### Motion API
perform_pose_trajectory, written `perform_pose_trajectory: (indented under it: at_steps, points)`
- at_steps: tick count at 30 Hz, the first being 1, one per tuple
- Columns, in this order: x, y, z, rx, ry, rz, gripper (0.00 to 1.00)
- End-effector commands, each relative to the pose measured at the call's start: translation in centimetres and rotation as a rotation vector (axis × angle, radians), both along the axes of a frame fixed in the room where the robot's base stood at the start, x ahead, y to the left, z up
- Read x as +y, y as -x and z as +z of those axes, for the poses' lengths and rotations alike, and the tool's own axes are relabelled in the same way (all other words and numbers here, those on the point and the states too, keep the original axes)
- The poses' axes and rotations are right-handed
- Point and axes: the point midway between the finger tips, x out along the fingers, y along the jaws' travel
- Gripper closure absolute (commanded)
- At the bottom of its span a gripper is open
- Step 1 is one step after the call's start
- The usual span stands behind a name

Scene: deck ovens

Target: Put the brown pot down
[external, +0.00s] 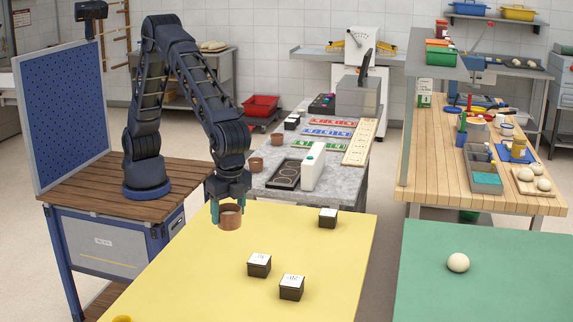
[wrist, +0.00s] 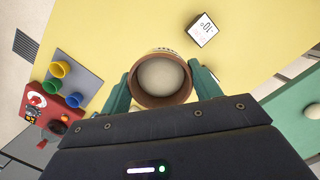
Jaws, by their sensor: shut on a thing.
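The brown pot (external: 230,217) is a small open cup with a pale inside, held upright at the end of my arm. My gripper (external: 230,207) is shut on it, with one teal finger on each side. In the wrist view the pot (wrist: 161,80) sits between the two fingers of my gripper (wrist: 160,88). The pot is over the back left part of the yellow table (external: 330,270). I cannot tell whether its base touches the table top.
Dark boxes with white tops stand on the yellow table: one at the back (external: 327,218), two nearer the front (external: 259,265) (external: 291,287). Yellow surface between them is bare. Two other brown pots (external: 255,164) (external: 276,139) stand on the grey table behind. A green table (external: 490,290) is at right.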

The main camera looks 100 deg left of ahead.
Motion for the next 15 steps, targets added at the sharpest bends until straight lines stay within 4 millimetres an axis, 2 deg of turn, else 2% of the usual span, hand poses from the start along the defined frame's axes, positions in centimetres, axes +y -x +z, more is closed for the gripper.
perform_pose_trajectory:
  at_steps: [1, 6, 10, 15]
  points:
    - [-2.2, 1.1, -0.2, 0.001, 0.0, -0.032, 0.65]
    - [-7.6, 4.3, -0.4, 0.004, 0.004, -0.116, 0.65]
    - [-10.4, 6.1, -0.5, 0.005, 0.006, -0.158, 0.66]
    - [-11.9, 7.3, -0.8, 0.007, 0.005, -0.183, 0.65]
